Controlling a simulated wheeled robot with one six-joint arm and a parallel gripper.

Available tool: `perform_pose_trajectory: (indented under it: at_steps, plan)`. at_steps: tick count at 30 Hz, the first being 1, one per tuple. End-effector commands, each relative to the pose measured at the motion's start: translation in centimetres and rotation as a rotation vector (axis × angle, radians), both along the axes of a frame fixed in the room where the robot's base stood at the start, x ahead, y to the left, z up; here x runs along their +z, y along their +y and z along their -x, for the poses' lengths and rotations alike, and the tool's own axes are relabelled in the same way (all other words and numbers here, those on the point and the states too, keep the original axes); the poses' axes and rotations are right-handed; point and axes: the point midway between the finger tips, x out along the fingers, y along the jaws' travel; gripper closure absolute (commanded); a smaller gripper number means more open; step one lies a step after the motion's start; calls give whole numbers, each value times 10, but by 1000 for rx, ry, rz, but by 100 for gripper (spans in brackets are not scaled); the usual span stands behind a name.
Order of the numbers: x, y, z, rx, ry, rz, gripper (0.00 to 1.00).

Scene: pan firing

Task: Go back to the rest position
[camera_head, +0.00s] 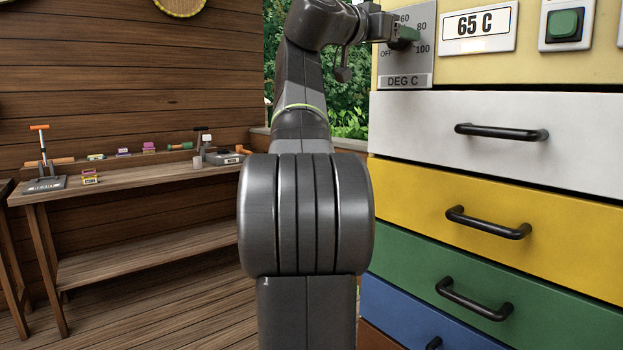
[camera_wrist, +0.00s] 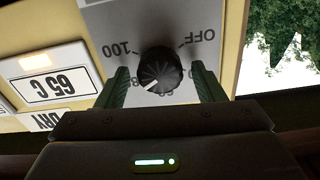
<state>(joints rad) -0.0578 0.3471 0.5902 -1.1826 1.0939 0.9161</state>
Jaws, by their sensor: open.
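My gripper (camera_head: 403,38) is at the grey temperature dial plate (camera_head: 405,76) on the front of the cabinet. In the wrist view its two green fingers (camera_wrist: 160,92) stand open, one on each side of the black dial knob (camera_wrist: 158,70). A gap shows between the knob and each finger. The knob's white pointer line is visible on its face. The plate is marked OFF, 60, 80, 100 and DEG C.
The cabinet has white (camera_head: 420,140), yellow (camera_head: 410,208), green (camera_head: 405,260) and blue drawers with protruding black handles. A green button (camera_head: 563,24) is at the top right. A wooden bench (camera_head: 150,178) with small tools stands at the left. Open floor (camera_head: 190,315) lies between.

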Motion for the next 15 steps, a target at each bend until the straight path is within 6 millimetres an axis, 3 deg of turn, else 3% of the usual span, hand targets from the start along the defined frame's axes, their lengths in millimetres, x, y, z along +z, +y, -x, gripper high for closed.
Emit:
perform_pose_trajectory:
  at_steps: [15]
  plan:
    - [2,1,-1,-2,428,331,38]
